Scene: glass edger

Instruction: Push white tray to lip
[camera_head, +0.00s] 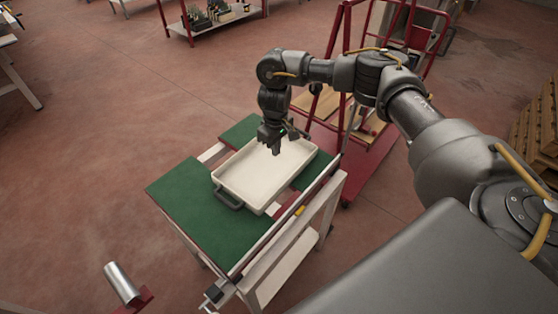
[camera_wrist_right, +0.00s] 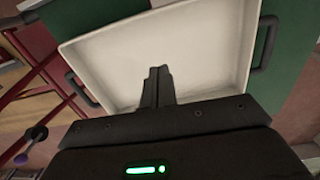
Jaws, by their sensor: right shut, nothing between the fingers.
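The white tray (camera_head: 262,173) is a shallow rectangular tray with dark handles on its short ends. My right gripper (camera_head: 276,149) points down over the far part of the tray, fingers shut and empty. In the right wrist view the shut fingers (camera_wrist_right: 158,77) stand in front of the tray's white floor (camera_wrist_right: 200,60). I cannot tell whether the fingertips touch the tray. My left gripper is not in view.
A red cart (camera_head: 358,165) with boards stands just behind and right of the table. A metal cylinder (camera_head: 121,282) is at the lower left. A shelf with dark items (camera_head: 210,18) stands at the back.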

